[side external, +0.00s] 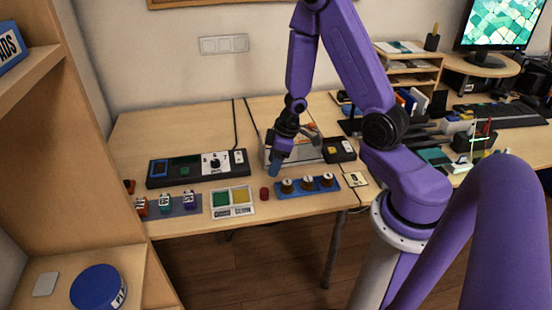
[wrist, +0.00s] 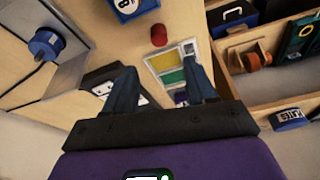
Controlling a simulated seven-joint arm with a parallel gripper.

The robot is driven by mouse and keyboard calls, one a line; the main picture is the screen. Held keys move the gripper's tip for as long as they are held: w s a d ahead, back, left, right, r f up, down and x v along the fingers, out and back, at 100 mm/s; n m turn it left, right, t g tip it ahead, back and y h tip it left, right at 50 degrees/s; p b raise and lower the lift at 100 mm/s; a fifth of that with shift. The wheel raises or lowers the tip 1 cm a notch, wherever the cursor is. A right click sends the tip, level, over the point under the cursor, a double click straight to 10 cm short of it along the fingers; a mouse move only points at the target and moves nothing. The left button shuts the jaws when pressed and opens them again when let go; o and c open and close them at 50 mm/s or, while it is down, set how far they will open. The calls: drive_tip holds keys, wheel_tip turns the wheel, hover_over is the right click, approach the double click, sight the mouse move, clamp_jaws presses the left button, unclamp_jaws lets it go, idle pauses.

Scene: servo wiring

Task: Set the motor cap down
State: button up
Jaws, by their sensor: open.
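A small dark red cap (side external: 264,194), which looks like the motor cap, stands on the table between the two-colour tray and the blue strip. It also shows in the wrist view (wrist: 159,35), beyond my fingertips and apart from them. My gripper (side external: 275,168) points down above the table, a little behind the cap. In the wrist view my gripper (wrist: 162,70) has its two blue fingers spread wide, with nothing held between them. The tray (side external: 232,187) has green and yellow compartments and lies left of the cap.
A blue strip (side external: 279,192) carries 3 round brown-topped parts right of the cap. A long black panel (side external: 165,182) lies behind left, and a mat (side external: 182,212) with small servos lies at the front left. A grey box (side external: 305,150) stands behind my gripper.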

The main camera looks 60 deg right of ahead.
drive_tip(key=s+a+r+n+t+h, duration=0.1)
drive_tip(key=s+a+r+n+h, duration=0.15)
drive_tip(key=a+r, duration=0.7)
drive_tip(key=s+a+r+n+g, duration=0.1)
drive_tip(key=s+r, duration=0.3)
drive_tip(key=s, duration=0.6)
drive_tip(key=s+a+r+n+g+y, duration=0.1)
drive_tip(key=s+a+r+n+g, duration=0.1)
drive_tip(key=s, duration=0.8)
wheel_tip(320, 180, up, 2)
drive_tip(key=shift+a+r, duration=0.2)
drive_tip(key=shift+a, duration=0.3)
